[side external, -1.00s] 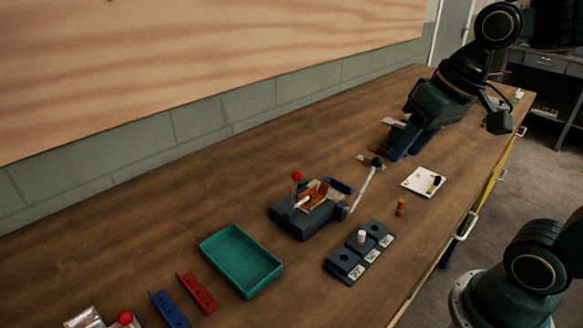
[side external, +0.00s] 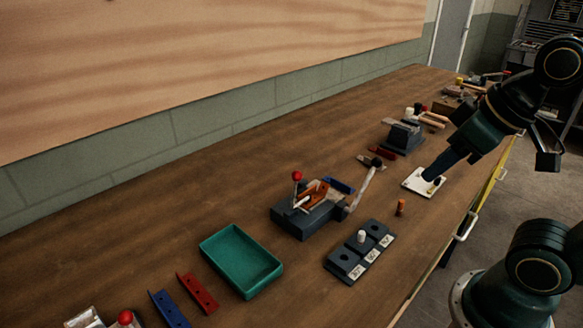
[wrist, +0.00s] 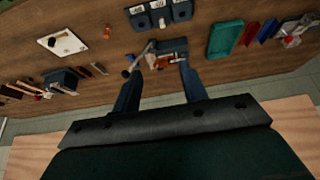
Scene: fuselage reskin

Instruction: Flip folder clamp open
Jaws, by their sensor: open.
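The folder (side external: 318,222) is a dark block in mid-bench, with orange and pale parts on top. A short upright lever with a red ball (side external: 297,176) rises from it. A long pale lever (side external: 360,190) with a black knob slants up at its right end. I cannot tell for certain which lever is the clamp. The folder also shows in the wrist view (wrist: 176,44), beyond and between my fingers. My gripper (wrist: 159,70) is open and empty. In the side view my gripper (side external: 432,178) is over the white plate, apart from the folder.
The white plate (side external: 412,184) holds a small dark-and-yellow item. An orange peg (side external: 401,208) and a labelled dark block row (side external: 345,265) stand in front. A green tray (side external: 276,272), red bracket (side external: 197,293) and blue bracket (side external: 170,309) lie left. A dark block (side external: 404,137) stands behind.

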